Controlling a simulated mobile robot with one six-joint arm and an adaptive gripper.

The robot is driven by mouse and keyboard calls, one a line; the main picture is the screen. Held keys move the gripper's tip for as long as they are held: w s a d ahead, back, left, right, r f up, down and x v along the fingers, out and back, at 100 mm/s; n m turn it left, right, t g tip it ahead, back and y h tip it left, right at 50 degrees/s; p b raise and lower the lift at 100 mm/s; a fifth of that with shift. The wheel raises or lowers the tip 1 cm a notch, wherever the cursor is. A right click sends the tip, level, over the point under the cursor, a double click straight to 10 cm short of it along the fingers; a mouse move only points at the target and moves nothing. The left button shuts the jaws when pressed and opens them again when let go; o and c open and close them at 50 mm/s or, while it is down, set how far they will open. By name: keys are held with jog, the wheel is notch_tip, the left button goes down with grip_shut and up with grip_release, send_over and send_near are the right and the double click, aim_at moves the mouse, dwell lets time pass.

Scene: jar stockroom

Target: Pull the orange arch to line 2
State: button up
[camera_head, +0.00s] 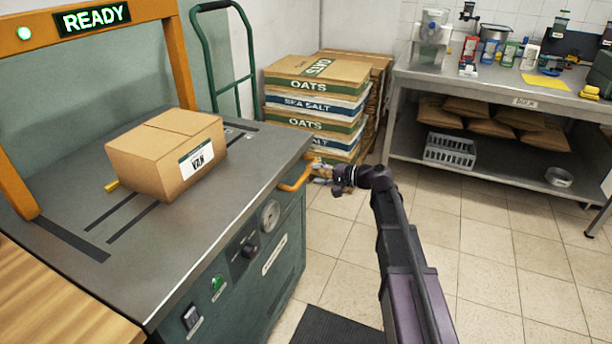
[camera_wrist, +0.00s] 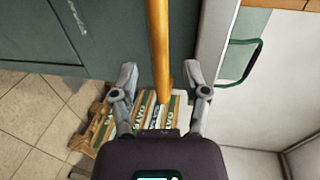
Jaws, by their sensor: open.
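The orange arch (camera_head: 180,55) stands over the left part of the steel-topped machine (camera_head: 215,215), with a READY sign on its crossbar. Dark strips (camera_head: 75,239) mark the top; I cannot read any line numbers. A curved orange handle (camera_head: 295,179) sticks out at the machine's right side. My gripper (camera_head: 322,172) is beside that handle. In the wrist view an orange bar (camera_wrist: 158,50) runs down between the fingertips of my open gripper (camera_wrist: 160,75). I cannot tell whether either finger touches it.
A cardboard box (camera_head: 165,155) sits on the machine top, with a small yellow piece (camera_head: 111,185) beside it. A green hand truck (camera_head: 205,50) and stacked sacks (camera_head: 315,95) stand behind. A steel bench (camera_head: 500,85) is at the back right. Tiled floor (camera_head: 510,240) is clear.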

aim_at(309, 173)
jog(key=shift+b+x, duration=0.3)
jog(key=shift+x, duration=1.7)
jog(key=shift+c, duration=0.2)
grip_shut()
